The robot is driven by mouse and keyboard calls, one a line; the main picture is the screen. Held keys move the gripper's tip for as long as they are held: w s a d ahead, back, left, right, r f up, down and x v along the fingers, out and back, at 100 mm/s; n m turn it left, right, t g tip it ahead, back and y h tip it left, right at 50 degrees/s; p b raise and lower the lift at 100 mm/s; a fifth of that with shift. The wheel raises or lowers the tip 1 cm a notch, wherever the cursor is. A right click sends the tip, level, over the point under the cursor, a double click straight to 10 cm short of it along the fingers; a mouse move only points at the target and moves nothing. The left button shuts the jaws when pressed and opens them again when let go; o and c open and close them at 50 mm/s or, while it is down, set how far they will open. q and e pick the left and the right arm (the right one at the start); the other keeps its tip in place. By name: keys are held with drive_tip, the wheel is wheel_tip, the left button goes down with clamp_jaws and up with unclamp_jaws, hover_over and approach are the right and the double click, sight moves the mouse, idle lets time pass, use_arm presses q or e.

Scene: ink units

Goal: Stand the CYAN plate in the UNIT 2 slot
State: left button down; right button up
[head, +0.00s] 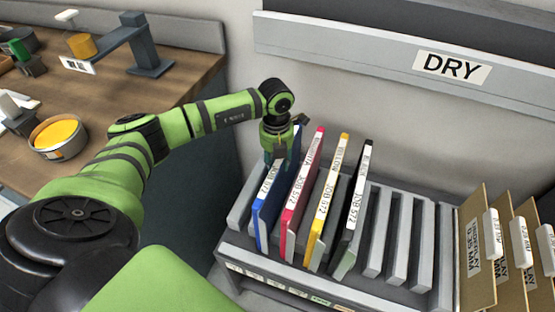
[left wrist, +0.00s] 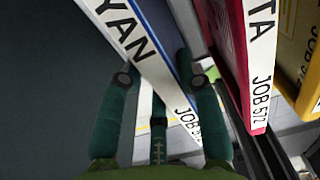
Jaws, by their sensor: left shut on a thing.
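The cyan plate (head: 274,200) is blue with a white edge label. It stands upright at the left end of the row of plates in the grey rack. In the left wrist view its label (left wrist: 130,40) reads "YAN" and "JOB 5", partly cut off. My left gripper (head: 279,150) is at the plate's upper back edge. In the left wrist view the fingers of this gripper (left wrist: 160,75) lie on both sides of the plate, shut on it. I cannot see any UNIT 2 slot. My right gripper is not in view.
Magenta (head: 302,188), yellow (head: 327,205) and black (head: 355,210) plates stand close on the right. Empty slots (head: 402,240) follow, then cardboard folders (head: 477,250). A "DRY" sign (head: 452,67) is on the rail above. A wooden bench (head: 150,90) with an ink tin (head: 58,136) is left.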

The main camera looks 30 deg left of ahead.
use_arm(q)
drive_tip(key=shift+f+b, duration=0.3)
idle(0.4)
drive_tip(key=c, duration=0.8)
unclamp_jaws()
wheel_tip(320, 180, up, 12)
drive_tip(key=shift+a, duration=0.1)
wheel_tip(320, 180, up, 5)
drive_tip(key=p, duration=0.3)
drive_tip(key=shift+p, duration=0.4)
